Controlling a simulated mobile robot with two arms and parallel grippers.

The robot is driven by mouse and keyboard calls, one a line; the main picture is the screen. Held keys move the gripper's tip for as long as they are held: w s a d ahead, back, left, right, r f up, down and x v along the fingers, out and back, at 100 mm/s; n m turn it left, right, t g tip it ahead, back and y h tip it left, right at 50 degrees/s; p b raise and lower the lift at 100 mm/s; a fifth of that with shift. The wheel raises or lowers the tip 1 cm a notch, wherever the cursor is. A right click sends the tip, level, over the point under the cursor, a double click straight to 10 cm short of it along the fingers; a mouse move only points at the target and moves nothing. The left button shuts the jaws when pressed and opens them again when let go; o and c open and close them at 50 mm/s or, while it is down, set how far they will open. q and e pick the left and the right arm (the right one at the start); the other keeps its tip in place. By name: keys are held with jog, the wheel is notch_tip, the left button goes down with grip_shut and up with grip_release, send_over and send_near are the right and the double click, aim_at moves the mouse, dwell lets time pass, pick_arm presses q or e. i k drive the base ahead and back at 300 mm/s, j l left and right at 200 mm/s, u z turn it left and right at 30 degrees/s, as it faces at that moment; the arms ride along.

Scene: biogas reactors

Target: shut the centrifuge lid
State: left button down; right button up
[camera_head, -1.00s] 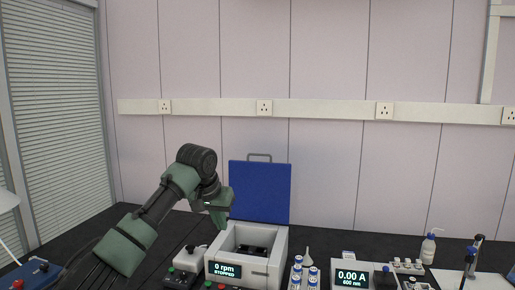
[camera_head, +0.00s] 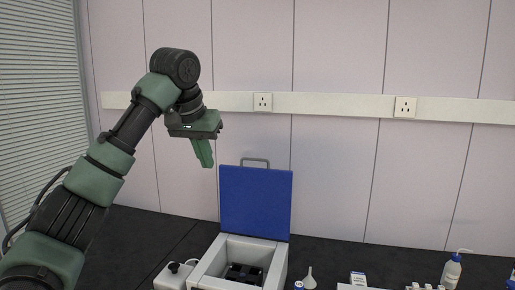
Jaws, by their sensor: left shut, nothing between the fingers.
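The centrifuge (camera_head: 276,267) is a white box at the bottom middle, its front cut off by the picture's lower edge. Its blue lid (camera_head: 256,202) stands upright at the back, open, with a grey handle (camera_head: 256,160) on its top edge. A dark rotor (camera_head: 243,273) shows inside the open chamber. My left gripper (camera_head: 207,164) is shut and empty, pointing down. In the picture it is just left of the handle, at about its height, and apart from the lid. My right gripper is not in view.
A small white device with a black knob (camera_head: 174,267) stands left of the centrifuge. A funnel (camera_head: 309,278), a small box (camera_head: 358,279) and a wash bottle (camera_head: 452,271) are to the right. The wall with sockets (camera_head: 263,102) is behind. The black bench (camera_head: 140,235) is bare at left.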

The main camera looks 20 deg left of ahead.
aim_at(255, 201)
jog(key=i+j, duration=0.1)
jog(key=i, duration=1.2)
